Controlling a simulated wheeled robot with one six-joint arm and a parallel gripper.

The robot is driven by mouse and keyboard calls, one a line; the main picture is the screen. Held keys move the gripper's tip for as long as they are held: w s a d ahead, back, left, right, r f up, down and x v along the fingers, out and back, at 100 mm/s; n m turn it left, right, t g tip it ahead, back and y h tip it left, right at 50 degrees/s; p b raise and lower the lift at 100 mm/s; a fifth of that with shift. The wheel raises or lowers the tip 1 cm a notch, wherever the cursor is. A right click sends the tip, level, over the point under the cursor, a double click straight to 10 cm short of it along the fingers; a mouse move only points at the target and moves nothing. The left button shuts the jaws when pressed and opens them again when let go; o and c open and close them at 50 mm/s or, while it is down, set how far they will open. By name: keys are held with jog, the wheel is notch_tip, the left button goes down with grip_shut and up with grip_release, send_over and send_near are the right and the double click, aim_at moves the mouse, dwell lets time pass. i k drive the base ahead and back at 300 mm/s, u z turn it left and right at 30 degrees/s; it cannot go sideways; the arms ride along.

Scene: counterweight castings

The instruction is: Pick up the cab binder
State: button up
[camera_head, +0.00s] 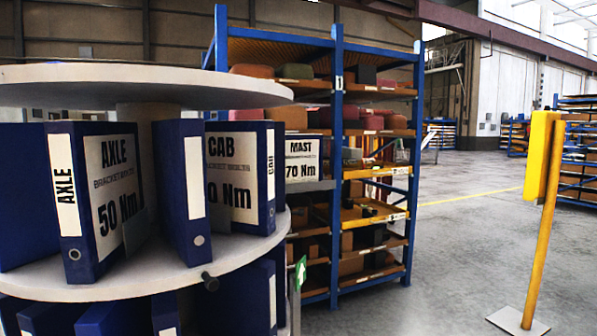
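The cab binder (241,178) is dark blue and stands upright on the middle tier of a round, pale tiered stand, at its right side. Its cover label reads CAB and a torque figure in Nm, partly hidden by the binder to its left. Its narrow white spine label, also reading CAB, faces right of the cover. My gripper is not in view.
The axle binder (93,200) and a blank-spined blue binder (183,190) share the tier (180,278). The round top disc (140,84) overhangs them. A MAST label (303,160) shows just right. Blue shelving (337,190) stands behind; the floor (450,250) right is open, with a yellow post (541,210).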

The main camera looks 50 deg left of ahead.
aim_at(240, 155)
jog(key=i, duration=1.35)
jog(key=u, duration=0.95)
jog(key=i, duration=0.75)
jog(key=u, duration=0.85)
